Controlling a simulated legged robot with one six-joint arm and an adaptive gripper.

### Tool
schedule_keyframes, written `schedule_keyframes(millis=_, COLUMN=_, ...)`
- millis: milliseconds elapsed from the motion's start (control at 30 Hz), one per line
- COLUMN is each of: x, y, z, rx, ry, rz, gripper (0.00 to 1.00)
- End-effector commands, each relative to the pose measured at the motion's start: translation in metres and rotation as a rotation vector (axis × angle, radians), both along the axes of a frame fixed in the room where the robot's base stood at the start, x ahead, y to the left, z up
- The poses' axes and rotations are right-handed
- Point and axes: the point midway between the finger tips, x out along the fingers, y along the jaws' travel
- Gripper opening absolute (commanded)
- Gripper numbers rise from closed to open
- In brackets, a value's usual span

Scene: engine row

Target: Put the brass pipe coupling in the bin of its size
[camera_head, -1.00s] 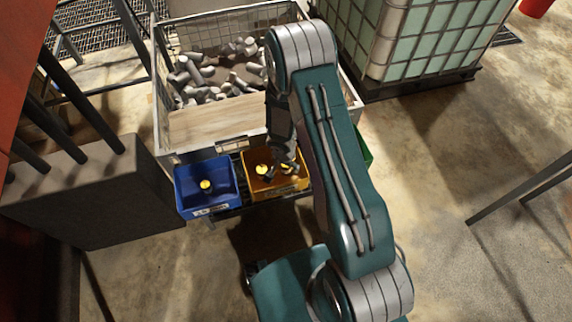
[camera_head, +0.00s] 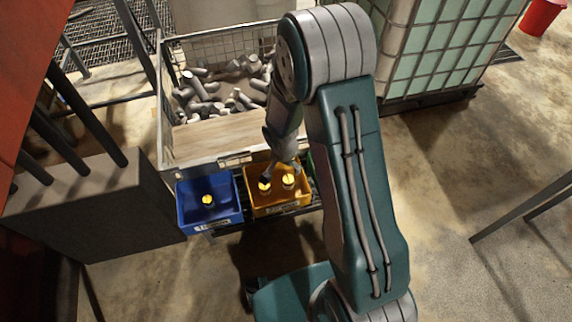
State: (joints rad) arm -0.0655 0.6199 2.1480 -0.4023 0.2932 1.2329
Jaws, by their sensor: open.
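Two brass pieces, one on the left (camera_head: 265,184) and one on the right (camera_head: 288,180), sit in the yellow-orange bin (camera_head: 280,208). Another brass piece (camera_head: 207,199) sits in the blue bin (camera_head: 210,221) to the left. I cannot tell which of them is the named coupling. My gripper (camera_head: 280,171) is open above the back of the yellow bin, and nothing shows between its fingers. A green bin (camera_head: 311,165) is mostly hidden behind my arm. The bin labels are too small to read.
A large mesh-sided crate (camera_head: 166,110) of grey metal parts stands behind the bins. A dark block with rods (camera_head: 95,205) is at the left. A caged tank (camera_head: 455,45) stands at the back right. The floor at right is mostly clear.

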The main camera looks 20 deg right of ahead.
Motion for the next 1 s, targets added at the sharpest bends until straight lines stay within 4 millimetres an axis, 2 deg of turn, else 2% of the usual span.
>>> schedule_keyframes(millis=67, x=0.000, y=0.000, z=0.006, rx=0.000, ry=-0.003, rz=0.002, gripper=0.91)
schedule_keyframes(millis=167, x=0.001, y=-0.001, z=0.025, rx=-0.005, ry=-0.018, rz=0.025, gripper=0.91)
schedule_keyframes(millis=300, x=-0.002, y=-0.006, z=0.078, rx=-0.021, ry=-0.057, rz=0.094, gripper=0.91)
schedule_keyframes(millis=467, x=-0.017, y=-0.011, z=0.140, rx=-0.042, ry=-0.096, rz=0.191, gripper=0.91)
schedule_keyframes(millis=700, x=-0.055, y=-0.015, z=0.219, rx=-0.066, ry=-0.154, rz=0.339, gripper=0.91)
schedule_keyframes(millis=1000, x=-0.121, y=-0.014, z=0.292, rx=-0.095, ry=-0.233, rz=0.543, gripper=0.91)
